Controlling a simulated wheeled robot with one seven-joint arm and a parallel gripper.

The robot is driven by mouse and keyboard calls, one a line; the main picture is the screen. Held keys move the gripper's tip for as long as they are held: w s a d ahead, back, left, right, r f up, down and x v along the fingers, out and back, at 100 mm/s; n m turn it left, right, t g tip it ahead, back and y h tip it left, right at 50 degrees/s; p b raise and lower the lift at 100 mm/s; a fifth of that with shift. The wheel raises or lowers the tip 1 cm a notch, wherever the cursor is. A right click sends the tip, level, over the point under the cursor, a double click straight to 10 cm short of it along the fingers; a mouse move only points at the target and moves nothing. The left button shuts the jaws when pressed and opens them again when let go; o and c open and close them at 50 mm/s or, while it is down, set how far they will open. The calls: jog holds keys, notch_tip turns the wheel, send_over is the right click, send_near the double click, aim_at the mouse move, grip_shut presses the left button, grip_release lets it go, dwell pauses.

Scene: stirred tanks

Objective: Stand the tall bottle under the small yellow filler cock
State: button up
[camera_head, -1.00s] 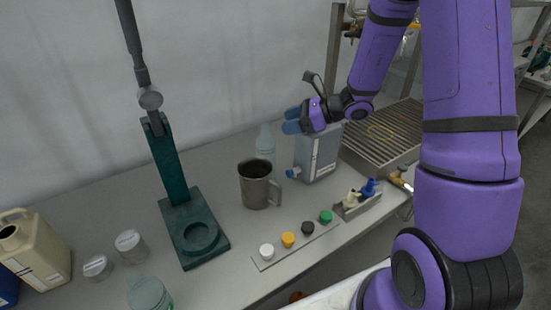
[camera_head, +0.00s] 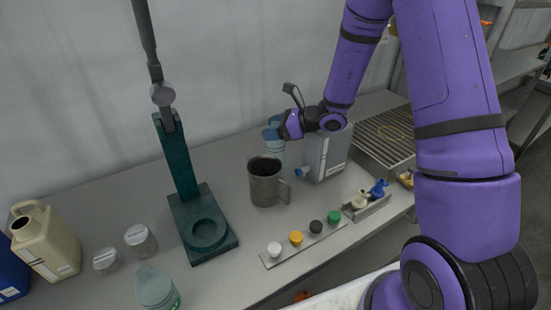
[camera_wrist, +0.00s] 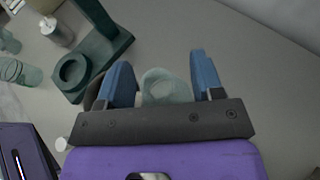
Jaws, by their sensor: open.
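A tall pale blue-green translucent bottle (camera_head: 274,150) stands at the back of the bench, behind the mug; its top is partly hidden by my gripper. My gripper (camera_head: 271,128) is at the bottle's upper part with its blue fingers apart. In the wrist view the bottle (camera_wrist: 167,86) shows between the two open fingers (camera_wrist: 164,82), with a gap to the right finger; contact on the left cannot be told. The small yellow filler cock cannot be made out clearly. A brass tap (camera_head: 406,180) shows at the right, partly hidden by my arm.
A grey metal mug (camera_head: 264,184) stands just in front of the bottle, and a grey can (camera_head: 327,155) to its right. A dark green stand (camera_head: 205,230) is left. A strip of coloured caps (camera_head: 304,243) lies in front. A slatted rack (camera_head: 376,145) is at right.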

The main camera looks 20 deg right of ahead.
jog(key=shift+w+a+f, duration=0.2)
jog(key=shift+w+a, duration=0.1)
jog(key=shift+a, duration=0.05)
grip_shut()
jog(key=shift+s, duration=0.1)
jog(key=shift+r, duration=0.1)
